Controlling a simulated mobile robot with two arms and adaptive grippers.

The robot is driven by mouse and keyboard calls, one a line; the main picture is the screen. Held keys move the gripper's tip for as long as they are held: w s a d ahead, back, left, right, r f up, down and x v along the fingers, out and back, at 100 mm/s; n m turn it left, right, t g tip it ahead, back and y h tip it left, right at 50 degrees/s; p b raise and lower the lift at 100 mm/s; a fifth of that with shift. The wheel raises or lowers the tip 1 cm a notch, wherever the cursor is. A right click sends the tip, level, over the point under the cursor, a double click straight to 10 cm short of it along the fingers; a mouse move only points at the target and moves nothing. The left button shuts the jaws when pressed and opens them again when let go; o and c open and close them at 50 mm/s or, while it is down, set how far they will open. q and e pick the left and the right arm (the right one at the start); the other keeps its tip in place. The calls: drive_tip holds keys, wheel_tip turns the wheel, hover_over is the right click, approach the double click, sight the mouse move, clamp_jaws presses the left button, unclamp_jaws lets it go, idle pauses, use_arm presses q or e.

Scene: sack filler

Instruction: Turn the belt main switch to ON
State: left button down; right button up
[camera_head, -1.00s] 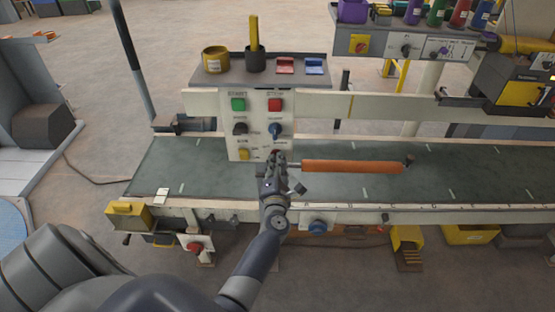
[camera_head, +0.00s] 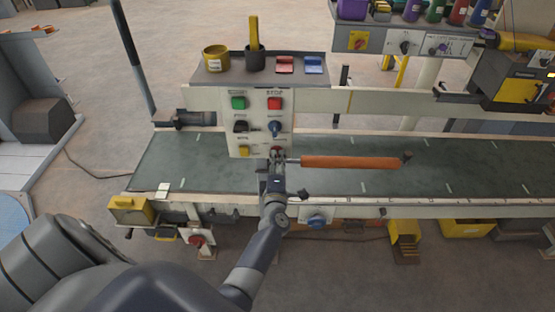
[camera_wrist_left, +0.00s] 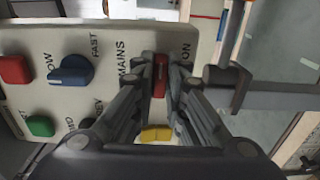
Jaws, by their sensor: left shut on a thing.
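In the left wrist view, the red main switch (camera_wrist_left: 160,76) sits on the panel (camera_wrist_left: 45,88) between the words MAINS and ON. My left gripper (camera_wrist_left: 160,88) has a finger on each side of the red switch and is shut on it. In the head view my left gripper (camera_head: 277,160) is at the panel's lower right corner and covers most of the switch. Which way the switch points is hard to tell. My right gripper is not in view.
The panel also has a green button (camera_head: 238,103), a red button (camera_head: 275,103), a blue knob (camera_head: 275,128), and a black knob (camera_head: 240,127). An orange roller (camera_head: 350,162) lies right of my gripper, above the green belt (camera_head: 450,170). A tray (camera_head: 225,75) tops the panel.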

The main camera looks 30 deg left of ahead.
use_arm(q)
drive_tip(key=shift+f, duration=0.1)
drive_tip(key=c, duration=1.6)
unclamp_jaws()
drive_tip(key=s+d+n+b, duration=0.5)
drive_tip(key=s+n+b, duration=0.5)
drive_tip(key=n, duration=0.8)
drive_tip(key=d+f+m+h+b, duration=0.1)
drive_tip(key=d+f+m+h, duration=0.2)
drive_tip(key=f+m, duration=0.6)
drive_tip(key=s+d+f+m+h, duration=0.1)
drive_tip(key=d+f+m+h, duration=0.3)
drive_tip(key=d+f+m, duration=0.4)
drive_tip(key=shift+d+f+m+g+h+b, duration=0.25)
drive_tip(key=shift+f+m, duration=0.75)
drive_tip(key=shift+f, duration=2.2)
